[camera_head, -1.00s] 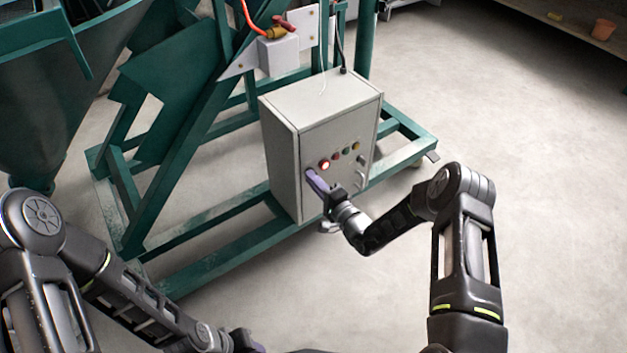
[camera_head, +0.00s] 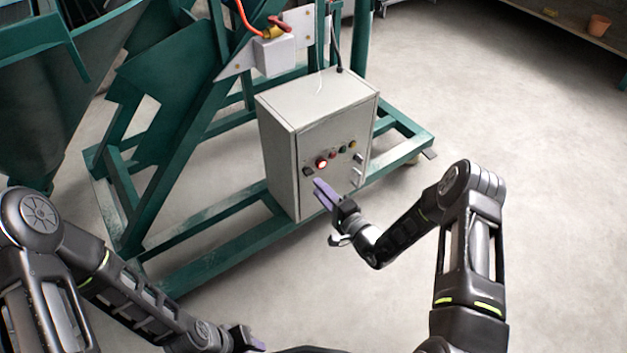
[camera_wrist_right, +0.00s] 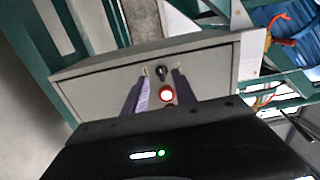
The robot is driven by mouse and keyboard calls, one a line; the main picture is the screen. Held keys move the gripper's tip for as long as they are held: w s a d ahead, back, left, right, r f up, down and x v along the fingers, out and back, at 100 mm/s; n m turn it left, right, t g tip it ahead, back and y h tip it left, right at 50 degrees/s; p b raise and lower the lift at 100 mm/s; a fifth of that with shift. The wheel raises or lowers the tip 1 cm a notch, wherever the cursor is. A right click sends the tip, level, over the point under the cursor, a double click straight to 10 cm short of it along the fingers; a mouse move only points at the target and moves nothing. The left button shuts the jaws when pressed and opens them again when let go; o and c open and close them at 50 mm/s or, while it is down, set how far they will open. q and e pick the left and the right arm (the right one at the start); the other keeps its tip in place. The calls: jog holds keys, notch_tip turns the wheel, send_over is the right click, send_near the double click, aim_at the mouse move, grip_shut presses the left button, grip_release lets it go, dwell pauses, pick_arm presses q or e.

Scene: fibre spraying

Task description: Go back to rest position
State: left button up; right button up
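The grey control box (camera_head: 313,102) stands on the green frame, with a lit red button (camera_head: 321,163), a black knob (camera_head: 307,171) and several small buttons on its front. My right gripper (camera_head: 322,192) is in front of the box's lower front, apart from the knob. In the right wrist view its two purple fingers (camera_wrist_right: 160,92) are spread with nothing held between them. The black knob (camera_wrist_right: 161,71) and lit red button (camera_wrist_right: 167,94) show beyond, in the gap. My left gripper (camera_head: 248,340) is low at the bottom edge, and its finger opening cannot be made out.
The green steel frame (camera_head: 215,265) runs around and under the box. A white junction box (camera_head: 275,53) with an orange cable is mounted above it. A shelf with an orange pot (camera_head: 599,27) is at the far right. The concrete floor to the right is clear.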

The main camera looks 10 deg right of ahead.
jog(key=v, duration=0.2)
jog(key=shift+s+d, duration=0.1)
jog(key=shift+s, duration=0.2)
